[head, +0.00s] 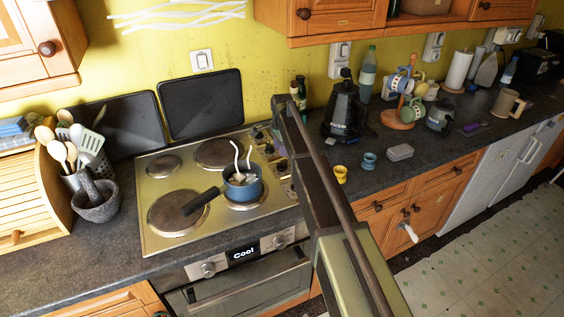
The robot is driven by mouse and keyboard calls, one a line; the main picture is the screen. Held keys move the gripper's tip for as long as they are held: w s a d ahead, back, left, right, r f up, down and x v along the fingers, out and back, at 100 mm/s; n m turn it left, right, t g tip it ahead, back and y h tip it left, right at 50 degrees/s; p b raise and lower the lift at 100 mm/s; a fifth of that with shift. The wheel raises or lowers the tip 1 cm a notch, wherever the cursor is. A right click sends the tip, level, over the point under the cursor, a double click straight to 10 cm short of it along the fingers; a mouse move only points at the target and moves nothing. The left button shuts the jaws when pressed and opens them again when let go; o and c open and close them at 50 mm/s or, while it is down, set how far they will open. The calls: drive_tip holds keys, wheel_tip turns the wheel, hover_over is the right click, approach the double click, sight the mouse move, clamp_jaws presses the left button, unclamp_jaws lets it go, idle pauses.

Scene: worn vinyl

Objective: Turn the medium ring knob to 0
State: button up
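The gold-coloured hob (150,240) is set in the counter at left centre, with round plates of different sizes. Several small dark knobs (281,167) run along its right edge, partly behind my arm. I cannot tell which is the medium ring knob or read any setting. A blue saucepan (243,190) stands on the front right plate, its black handle pointing left, with pale wavy lines like steam above it. My arm crosses the foreground just right of the hob. My gripper is not in view.
The oven front below has a display (243,253) reading "Cool" and two silver knobs (208,269). A stone mortar (95,206) stands left of the hob. A dark kettle (344,113), a mug tree (398,115) and small cups (369,161) stand to the right.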

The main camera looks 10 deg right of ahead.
sight(282, 161)
drive_tip(key=shift+f+b, duration=2.45)
drive_tip(key=shift+f, duration=0.3)
